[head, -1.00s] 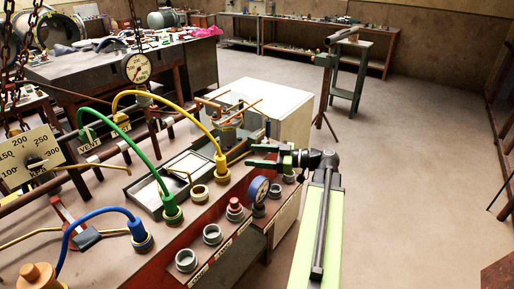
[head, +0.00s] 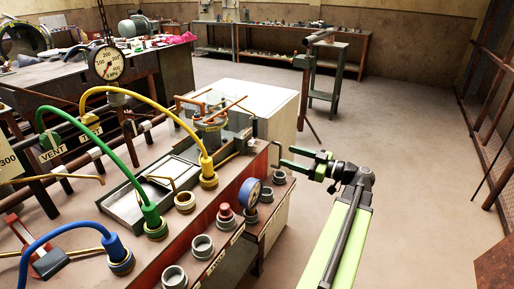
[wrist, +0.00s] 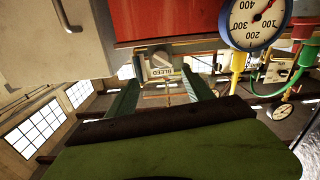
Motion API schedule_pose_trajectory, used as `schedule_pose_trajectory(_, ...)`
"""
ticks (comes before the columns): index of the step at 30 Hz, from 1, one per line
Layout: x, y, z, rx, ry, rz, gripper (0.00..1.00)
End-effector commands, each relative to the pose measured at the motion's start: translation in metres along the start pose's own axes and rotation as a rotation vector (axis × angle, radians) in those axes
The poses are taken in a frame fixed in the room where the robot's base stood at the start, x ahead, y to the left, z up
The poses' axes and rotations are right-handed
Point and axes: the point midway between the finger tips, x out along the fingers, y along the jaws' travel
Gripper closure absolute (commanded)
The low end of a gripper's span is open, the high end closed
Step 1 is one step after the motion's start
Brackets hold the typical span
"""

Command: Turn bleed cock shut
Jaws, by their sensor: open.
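The bleed cock (wrist: 160,57) shows in the wrist view as a small grey round part beside a pale plate lettered BLEED (wrist: 163,72). It lies beyond and between my finger tips, apart from them as far as I can tell. My gripper (wrist: 165,98) is open, with a dark green finger on each side and nothing held. In the head view my gripper (head: 283,157) points left, just off the right end of the red-brown bench panel. I cannot make out the bleed cock in the head view.
A blue-rimmed gauge (head: 250,192) stands near my gripper; a gauge with a blue rim also shows in the wrist view (wrist: 257,20). Yellow (head: 135,95), green (head: 100,140) and blue (head: 68,230) hoses arch over the bench. Floor on the right is clear.

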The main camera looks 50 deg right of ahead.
Motion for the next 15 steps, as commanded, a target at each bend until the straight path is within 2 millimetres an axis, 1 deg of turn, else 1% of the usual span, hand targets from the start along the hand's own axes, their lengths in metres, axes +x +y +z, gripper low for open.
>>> schedule_pose_trajectory(1, 0.014, -0.001, 0.0, 0.0, 0.0, -0.004, 0.4)
schedule_pose_trajectory(9, 0.084, -0.002, 0.0, 0.0, 0.001, -0.006, 0.4)
schedule_pose_trajectory(12, 0.106, -0.001, 0.0, 0.0, 0.0, -0.005, 0.4)
schedule_pose_trajectory(15, 0.122, -0.001, 0.0, 0.0, 0.0, -0.004, 0.4)
